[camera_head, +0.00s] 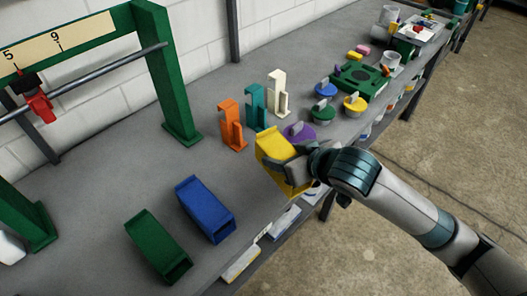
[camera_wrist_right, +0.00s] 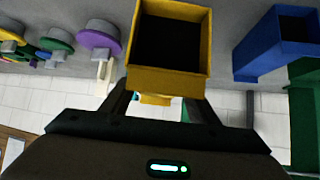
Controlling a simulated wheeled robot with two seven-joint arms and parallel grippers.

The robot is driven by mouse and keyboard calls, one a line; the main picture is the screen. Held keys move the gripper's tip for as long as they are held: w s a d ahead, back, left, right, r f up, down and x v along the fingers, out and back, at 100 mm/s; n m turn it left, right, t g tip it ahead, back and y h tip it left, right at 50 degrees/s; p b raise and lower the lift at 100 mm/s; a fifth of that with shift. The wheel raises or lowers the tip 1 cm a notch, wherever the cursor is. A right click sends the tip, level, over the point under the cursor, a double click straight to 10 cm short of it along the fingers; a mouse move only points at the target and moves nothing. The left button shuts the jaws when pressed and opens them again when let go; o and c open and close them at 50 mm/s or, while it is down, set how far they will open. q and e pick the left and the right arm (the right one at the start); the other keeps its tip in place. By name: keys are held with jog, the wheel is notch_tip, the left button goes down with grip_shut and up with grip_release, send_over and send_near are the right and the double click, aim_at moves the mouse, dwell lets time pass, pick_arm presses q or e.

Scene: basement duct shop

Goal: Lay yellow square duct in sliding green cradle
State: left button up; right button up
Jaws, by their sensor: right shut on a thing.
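The yellow square duct (camera_head: 270,148) is in my right gripper (camera_head: 291,166), near the front edge of the bench. In the right wrist view, the open hollow end of the yellow duct (camera_wrist_right: 168,80) faces the camera, between the two dark fingers of the gripper (camera_wrist_right: 160,100). Whether the duct touches the bench is unclear. A green frame (camera_head: 172,80) stands at the left with a rod, a number strip and a red piece (camera_head: 39,105) on the rod. I cannot clearly make out a sliding green cradle. My left gripper is out of view.
A blue duct (camera_head: 205,210) and a green duct (camera_head: 155,246) lie on the bench (camera_head: 110,190) at left front. Orange (camera_head: 231,125), teal (camera_head: 256,107) and white (camera_head: 279,95) upright pieces stand behind the gripper. Round knobbed lids and a green block (camera_head: 360,77) lie farther right.

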jog(key=s+d+f+m+t+h+b, duration=0.1)
jog(key=d+f+m+h, duration=0.2)
jog(key=d, duration=0.7)
jog(key=s+d+f+m+t+h+b, duration=0.1)
jog(key=s+d+f+m+h, duration=0.1)
jog(key=d, duration=0.8)
jog(key=f+m+h, duration=0.1)
jog(key=m, duration=0.1)
jog(key=shift+f+m+h, duration=0.3)
jog(key=shift+s, duration=0.15)
